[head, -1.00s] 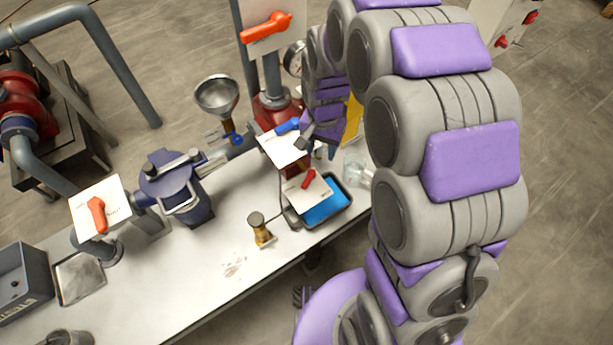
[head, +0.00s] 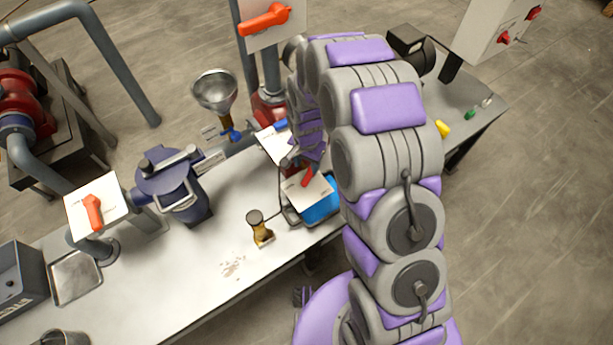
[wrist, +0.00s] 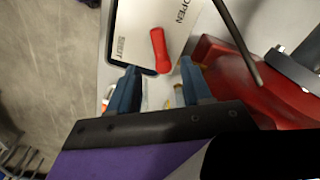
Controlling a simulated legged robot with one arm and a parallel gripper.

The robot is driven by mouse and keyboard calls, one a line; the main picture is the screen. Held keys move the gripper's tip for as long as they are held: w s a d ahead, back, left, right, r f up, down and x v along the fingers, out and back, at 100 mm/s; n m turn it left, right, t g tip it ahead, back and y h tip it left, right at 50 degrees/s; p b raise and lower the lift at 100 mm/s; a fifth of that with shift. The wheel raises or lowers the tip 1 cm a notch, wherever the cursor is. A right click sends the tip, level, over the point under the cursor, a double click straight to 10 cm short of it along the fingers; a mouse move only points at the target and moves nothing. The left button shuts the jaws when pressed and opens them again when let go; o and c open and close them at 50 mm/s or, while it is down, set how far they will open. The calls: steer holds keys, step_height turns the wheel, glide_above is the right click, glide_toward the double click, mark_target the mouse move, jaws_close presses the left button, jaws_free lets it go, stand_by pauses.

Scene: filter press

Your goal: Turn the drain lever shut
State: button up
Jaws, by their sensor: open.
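A short red lever (wrist: 159,50) sits on a white plate (wrist: 135,28) marked OPEN at upper right and SHUT at lower left in the wrist view. It points at neither word clearly. In the head view the red lever (head: 306,178) and its plate (head: 318,190) sit over a blue-bottomed tray (head: 322,211). My gripper (wrist: 158,68) is open, its two blue fingers on either side of the lever's near end. Whether they touch it, I cannot tell. In the head view my gripper (head: 294,156) is just above the plate, partly hidden by my arm.
Another white plate (head: 270,143) with a blue handle lies close behind. A red body (wrist: 235,75) is right of the fingers in the wrist view. An amber-coloured item (head: 260,230) stands left of the tray. Orange levers (head: 94,212) (head: 265,20) are farther off.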

mark_target(307, 178)
step_height(307, 178, down, 8)
steer(key=shift+r+b, duration=0.1)
steer(key=shift+b, duration=0.6)
jaws_close()
